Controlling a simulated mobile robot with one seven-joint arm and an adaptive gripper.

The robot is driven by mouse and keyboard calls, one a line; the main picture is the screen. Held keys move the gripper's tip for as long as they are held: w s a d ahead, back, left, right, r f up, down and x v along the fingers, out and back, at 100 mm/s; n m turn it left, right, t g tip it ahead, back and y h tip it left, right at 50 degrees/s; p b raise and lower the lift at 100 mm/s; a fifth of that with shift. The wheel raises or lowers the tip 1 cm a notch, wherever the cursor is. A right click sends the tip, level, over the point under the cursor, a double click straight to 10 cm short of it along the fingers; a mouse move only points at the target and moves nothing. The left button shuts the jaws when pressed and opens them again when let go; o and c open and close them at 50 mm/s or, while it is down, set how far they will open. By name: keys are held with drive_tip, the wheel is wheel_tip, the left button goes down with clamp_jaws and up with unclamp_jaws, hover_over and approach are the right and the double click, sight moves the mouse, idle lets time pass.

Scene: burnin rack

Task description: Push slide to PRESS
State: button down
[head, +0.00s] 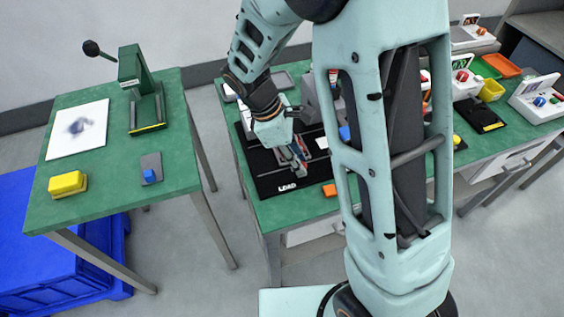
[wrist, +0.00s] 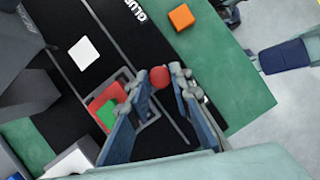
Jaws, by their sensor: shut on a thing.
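The slide is a grey frame (wrist: 147,118) with a red knob (wrist: 159,77) on its edge, on a black track plate (head: 268,178). Red (wrist: 105,98) and green (wrist: 107,117) parts sit in the slide. My gripper (wrist: 164,80) has its fingers on both sides of the red knob and is shut on it. My fingers hide part of the slide. I do not see a PRESS label.
An orange block (wrist: 181,17) lies on the green bench beside the track; it also shows in the head view (head: 329,190). A white square (wrist: 84,53) is on the plate. At left, a separate table (head: 110,165) bears a green lever press (head: 146,95) and a yellow block (head: 68,184).

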drive_tip(key=d, duration=0.2)
drive_tip(key=w+d, duration=0.1)
drive_tip(key=d, duration=0.2)
drive_tip(key=w+d, duration=0.1)
drive_tip(key=d, duration=0.2)
drive_tip(key=shift+w+d+p, duration=0.1)
drive_tip(key=shift+w+p, duration=0.1)
drive_tip(key=shift+p, duration=0.2)
drive_tip(key=c, duration=1.7)
unclamp_jaws()
drive_tip(key=shift+c, duration=0.2)
